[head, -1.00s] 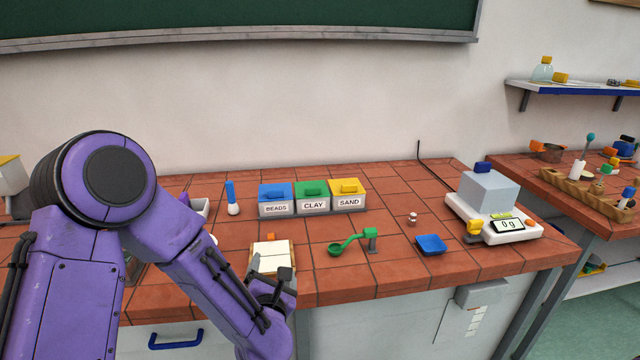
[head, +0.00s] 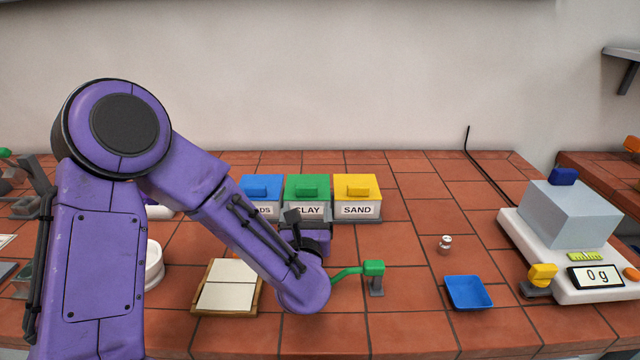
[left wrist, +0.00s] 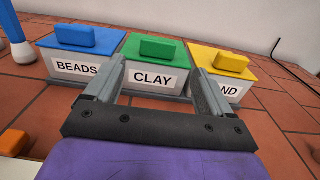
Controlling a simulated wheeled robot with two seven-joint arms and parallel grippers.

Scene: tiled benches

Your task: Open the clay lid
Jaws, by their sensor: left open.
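The clay box has a green lid (head: 307,187) with a raised green handle, and the lid lies closed on it. Its white CLAY label is partly covered by my arm in the head view. In the left wrist view the green lid (left wrist: 153,49) and the whole CLAY label show straight ahead. My left gripper (left wrist: 160,80) is open and empty, its two fingers apart in front of the box, one on each side of the label. In the head view my purple wrist hides most of the fingers. My right gripper is not in view.
The blue-lidded BEADS box (head: 261,187) and yellow-lidded SAND box (head: 357,185) stand close on either side. A framed white tile pad (head: 229,284) lies in front.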

